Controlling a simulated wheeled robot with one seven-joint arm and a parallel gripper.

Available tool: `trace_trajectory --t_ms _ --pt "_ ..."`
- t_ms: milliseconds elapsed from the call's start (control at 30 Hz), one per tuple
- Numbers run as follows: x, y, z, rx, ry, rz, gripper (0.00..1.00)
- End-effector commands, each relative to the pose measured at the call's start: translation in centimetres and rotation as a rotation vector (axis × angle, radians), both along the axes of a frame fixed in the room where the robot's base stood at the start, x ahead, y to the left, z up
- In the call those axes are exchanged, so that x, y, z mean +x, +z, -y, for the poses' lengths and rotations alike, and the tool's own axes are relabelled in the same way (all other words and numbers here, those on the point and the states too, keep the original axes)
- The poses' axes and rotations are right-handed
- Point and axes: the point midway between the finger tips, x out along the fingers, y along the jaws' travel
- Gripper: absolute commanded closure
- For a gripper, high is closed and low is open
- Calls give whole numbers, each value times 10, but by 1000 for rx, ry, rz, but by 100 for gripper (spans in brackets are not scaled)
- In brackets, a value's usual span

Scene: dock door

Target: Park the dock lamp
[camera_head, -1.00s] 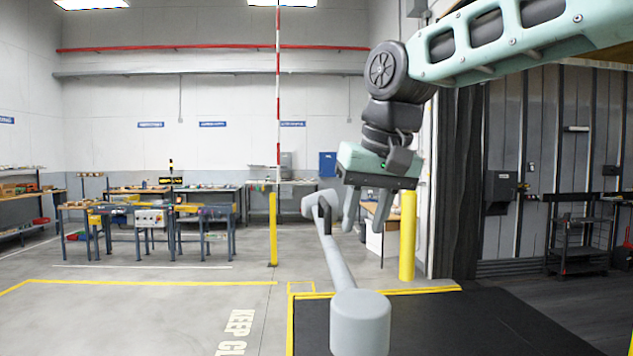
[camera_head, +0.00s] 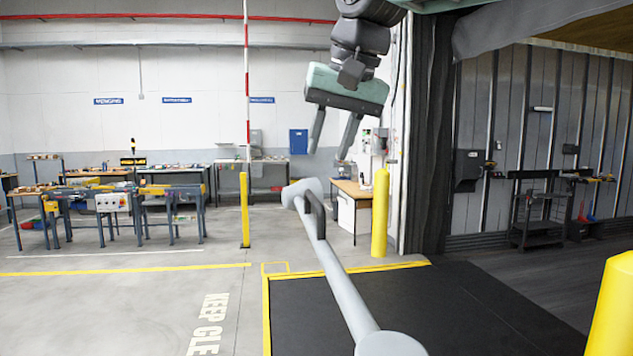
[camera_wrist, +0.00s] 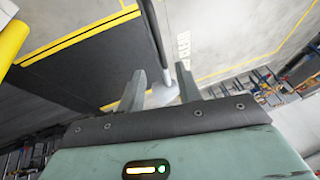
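The dock lamp is a pale grey arm (camera_head: 345,285) with a round joint in the near foreground and a rounded head (camera_head: 303,190) at its far end. In the wrist view, the lamp head (camera_wrist: 163,96) shows between my open fingers (camera_wrist: 161,68), farther off. The handle cannot be made out there.
A yellow post (camera_head: 380,213) stands right of the lamp, and another (camera_head: 611,305) at the right edge. A thin yellow post (camera_head: 244,210) stands left. A black mat (camera_head: 420,310) with yellow edging lies below. Workbenches (camera_head: 125,195) stand at the back left. The floor between is clear.

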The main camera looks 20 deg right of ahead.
Motion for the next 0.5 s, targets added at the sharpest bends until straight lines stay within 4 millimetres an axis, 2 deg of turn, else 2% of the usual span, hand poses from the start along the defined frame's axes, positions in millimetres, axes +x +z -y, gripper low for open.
trace_trajectory --t_ms 300,500 --pt "25 -55 -6 -2 0 -5 66" --pt "34 -73 -9 -1 1 -1 66"
